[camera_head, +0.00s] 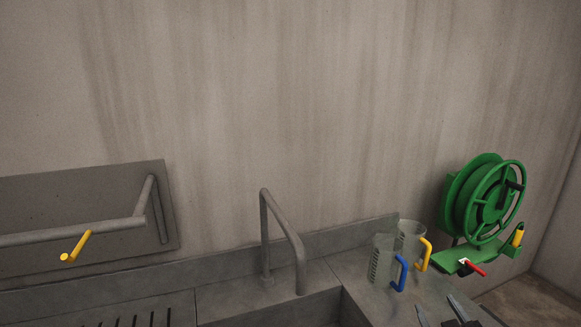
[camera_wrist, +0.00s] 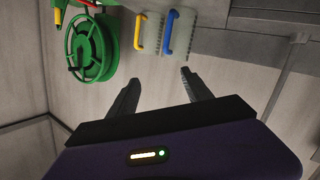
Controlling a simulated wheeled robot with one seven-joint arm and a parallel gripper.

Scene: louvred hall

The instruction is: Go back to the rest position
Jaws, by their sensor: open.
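My gripper (camera_wrist: 158,82) is open, with nothing between its two dark fingers in the wrist view. In the head view its fingertips (camera_head: 437,308) show at the bottom edge, right of the middle, in front of two jugs. A clear jug with a blue handle (camera_head: 383,262) and a clear jug with a yellow handle (camera_head: 411,240) stand side by side on the counter. In the wrist view, which is turned over, the blue-handled jug (camera_wrist: 184,36) and the yellow-handled jug (camera_wrist: 150,33) lie beyond the fingers. The fingers appear apart from both jugs.
A green hose reel (camera_head: 484,200) with a red-handled part (camera_head: 474,267) is mounted right of the jugs. A grey tap (camera_head: 281,238) rises behind the sink (camera_head: 270,312). A pipe rail with a yellow lever (camera_head: 76,247) is at the left. The wall above is bare.

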